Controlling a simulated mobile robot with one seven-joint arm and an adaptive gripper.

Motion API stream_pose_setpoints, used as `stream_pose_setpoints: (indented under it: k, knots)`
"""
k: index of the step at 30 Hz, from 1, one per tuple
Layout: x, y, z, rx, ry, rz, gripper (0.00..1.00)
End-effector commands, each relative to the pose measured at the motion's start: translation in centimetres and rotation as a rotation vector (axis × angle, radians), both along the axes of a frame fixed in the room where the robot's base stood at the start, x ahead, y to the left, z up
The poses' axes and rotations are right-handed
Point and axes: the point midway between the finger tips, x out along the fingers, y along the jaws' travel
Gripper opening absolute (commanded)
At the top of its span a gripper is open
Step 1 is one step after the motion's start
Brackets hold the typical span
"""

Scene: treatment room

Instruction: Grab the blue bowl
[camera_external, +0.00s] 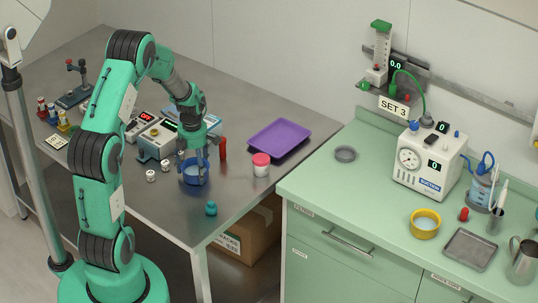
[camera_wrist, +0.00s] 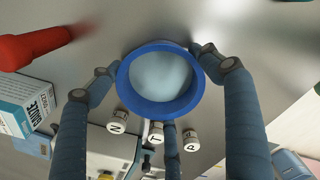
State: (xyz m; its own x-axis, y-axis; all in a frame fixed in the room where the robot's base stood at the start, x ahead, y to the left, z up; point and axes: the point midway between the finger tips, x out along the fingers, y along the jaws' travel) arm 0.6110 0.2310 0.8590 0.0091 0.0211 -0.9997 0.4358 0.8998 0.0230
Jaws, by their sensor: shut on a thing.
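The blue bowl (camera_external: 191,179) is on the steel table in the external view, toward its front right part. My gripper (camera_external: 195,163) reaches down onto it from above, with its fingers around it. In the wrist view the blue bowl (camera_wrist: 160,107) shows its round rim and pale inside. The fingers of my gripper (camera_wrist: 160,75) are closed on its left and right sides, with a third finger at the lower side. The bowl looks level; whether it touches the table is hard to tell.
Near the bowl are a red cylinder (camera_external: 223,149), a white jar with a red lid (camera_external: 261,165), a teal object (camera_external: 211,208) and small white lettered jars (camera_external: 151,176). A purple tray (camera_external: 280,138) lies right. A green counter (camera_external: 318,178) stands farther right.

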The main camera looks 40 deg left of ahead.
Motion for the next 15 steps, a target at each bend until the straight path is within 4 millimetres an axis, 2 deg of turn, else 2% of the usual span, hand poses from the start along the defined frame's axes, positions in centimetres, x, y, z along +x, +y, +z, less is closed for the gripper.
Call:
stream_pose_setpoints:
  k: [5, 10, 15]
  knots:
    - [0.1, 0.0, 1.5, 0.001, -0.003, 0.000, 0.50]
    - [0.1, 0.0, 3.9, 0.001, -0.003, 0.000, 0.50]
    - [-2.9, -1.1, 3.9, 0.000, -0.001, 0.000, 0.50]
